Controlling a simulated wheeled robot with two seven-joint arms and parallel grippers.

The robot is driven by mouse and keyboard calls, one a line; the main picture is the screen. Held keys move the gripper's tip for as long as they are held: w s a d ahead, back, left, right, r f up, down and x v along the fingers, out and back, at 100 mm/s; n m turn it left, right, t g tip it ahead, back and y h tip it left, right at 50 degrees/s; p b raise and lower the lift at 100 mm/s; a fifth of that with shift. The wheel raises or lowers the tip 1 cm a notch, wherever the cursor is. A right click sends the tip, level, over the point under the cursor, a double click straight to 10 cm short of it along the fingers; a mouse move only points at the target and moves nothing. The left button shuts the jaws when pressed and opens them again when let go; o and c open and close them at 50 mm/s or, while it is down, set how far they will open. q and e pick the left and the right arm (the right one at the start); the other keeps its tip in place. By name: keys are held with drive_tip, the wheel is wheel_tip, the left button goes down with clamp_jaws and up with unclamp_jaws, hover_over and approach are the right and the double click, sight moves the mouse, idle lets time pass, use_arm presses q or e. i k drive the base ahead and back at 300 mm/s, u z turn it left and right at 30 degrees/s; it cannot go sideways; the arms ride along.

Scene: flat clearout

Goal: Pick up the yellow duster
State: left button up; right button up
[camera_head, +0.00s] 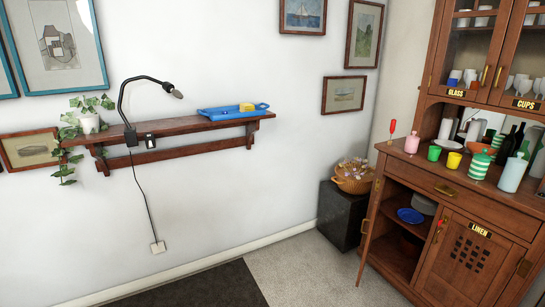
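A small yellow block-like thing (247,107), which may be the folded yellow duster, lies at the right part of a blue tray (215,114). It is too small to tell its material. The tray rests on the right part of a brown wall shelf (185,126). Neither of my grippers is in view.
A black lamp (125,100) and a potted ivy (89,122) stand on the shelf's left part. A wicker basket (353,180) sits on a dark block (341,215). A wooden cabinet (460,195) with an open lower door and several vessels stands right. The floor below the shelf is clear.

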sight(246, 107)
drive_tip(key=z, duration=0.15)
drive_tip(key=i, duration=2.15)
drive_tip(key=z, duration=0.15)
